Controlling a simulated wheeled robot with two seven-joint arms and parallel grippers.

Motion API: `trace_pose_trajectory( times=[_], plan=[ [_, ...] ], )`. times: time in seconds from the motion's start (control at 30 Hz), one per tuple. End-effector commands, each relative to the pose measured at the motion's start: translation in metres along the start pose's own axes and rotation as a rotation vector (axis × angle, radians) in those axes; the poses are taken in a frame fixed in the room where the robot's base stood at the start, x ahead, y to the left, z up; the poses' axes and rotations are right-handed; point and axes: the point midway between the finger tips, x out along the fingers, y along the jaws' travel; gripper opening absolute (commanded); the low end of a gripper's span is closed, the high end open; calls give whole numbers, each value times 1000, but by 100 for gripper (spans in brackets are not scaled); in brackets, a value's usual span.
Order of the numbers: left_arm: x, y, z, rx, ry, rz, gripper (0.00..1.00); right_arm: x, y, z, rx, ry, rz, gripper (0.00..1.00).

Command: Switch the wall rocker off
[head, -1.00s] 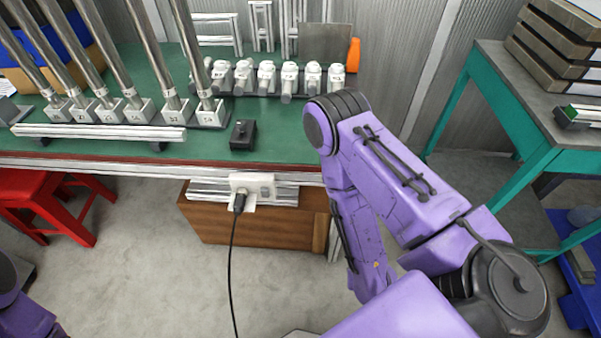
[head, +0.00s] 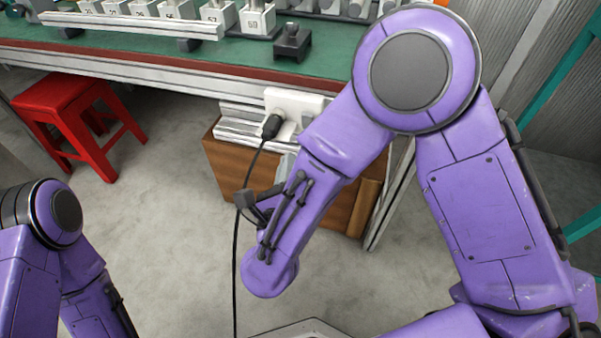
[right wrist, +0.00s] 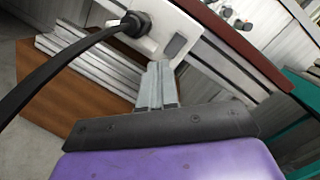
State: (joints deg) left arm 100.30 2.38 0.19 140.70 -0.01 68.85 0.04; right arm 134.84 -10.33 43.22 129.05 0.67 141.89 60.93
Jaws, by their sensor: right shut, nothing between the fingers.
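A white wall plate (head: 312,103) with a black plug (head: 271,126) is fixed below the bench's front edge. In the right wrist view the plate (right wrist: 186,22) carries the same plug (right wrist: 134,24) at left and a small grey rocker (right wrist: 176,45) at right. My right gripper (right wrist: 158,66) is shut and empty, its grey fingertips just below the rocker. I cannot tell whether they touch it, or which way the rocker is tipped. In the head view my right forearm hides most of that gripper. My left gripper is out of view.
The plug's black cable (head: 236,270) hangs to the floor beside my right gripper. A brown wooden box (head: 225,168) stands behind the cable, below the plate. The green bench (head: 330,50) overhangs above. A red stool (head: 75,110) stands at left; the grey floor between is clear.

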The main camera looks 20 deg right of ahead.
Motion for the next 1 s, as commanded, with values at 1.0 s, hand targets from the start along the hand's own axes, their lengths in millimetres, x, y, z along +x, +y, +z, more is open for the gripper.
trace_pose_trajectory(
  times=[1.0],
  plan=[
    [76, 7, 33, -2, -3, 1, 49, 13, -8, 3, 730, -15, -206, 0]
  ],
)
